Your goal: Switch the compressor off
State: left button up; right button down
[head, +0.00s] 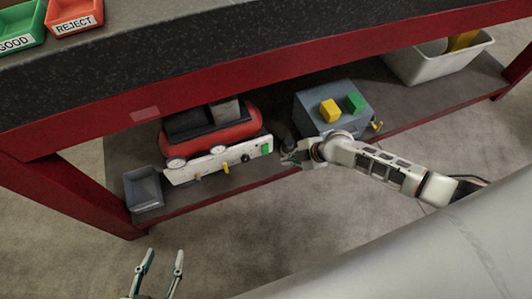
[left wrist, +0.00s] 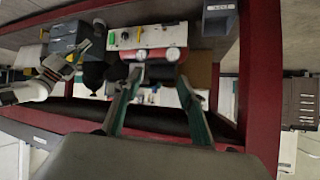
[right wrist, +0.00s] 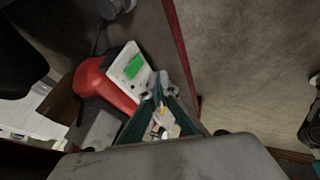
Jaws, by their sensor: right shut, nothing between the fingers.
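The compressor has a red body (head: 238,127) and a white front panel (head: 206,164); it sits on the lower shelf. A green switch (head: 265,149) is at the panel's right end, with two gauges, a yellow lever (head: 226,168) and a black knob (head: 245,158) also on the panel. The green switch shows large in the right wrist view (right wrist: 133,66). My right gripper (head: 287,158) is shut and empty, just right of the panel's switch end, apart from the switch. My left gripper (head: 162,262) is open and empty in front of the bench, away from the compressor.
A grey box (head: 340,98) with yellow and green blocks on top stands right of the compressor. A small grey bin (head: 144,189) is at its left. A pale tub (head: 440,65) is at far right. The red bench edge (head: 270,58) overhangs the shelf.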

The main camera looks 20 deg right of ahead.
aim_at(265, 149)
jog(key=shift+r, duration=0.1)
pick_arm(q)
jog(key=w+d+r+n+t+h+b, duration=0.1)
jog(key=w+d+r+b, duration=0.1)
jog(key=d+r+b, duration=0.1)
jog(key=shift+w+d+r+n+b, duration=0.25)
jog(key=shift+d+b, duration=0.45)
jog(key=shift+b, duration=0.55)
pick_arm(e)
jog(key=w+a+f, duration=0.3)
jog(key=w+f, duration=0.5)
jog(key=f, duration=0.1)
jog(key=shift+a, duration=0.4)
pick_arm(q)
jog(key=shift+s, duration=0.1)
pick_arm(e)
jog(key=shift+w, duration=0.1)
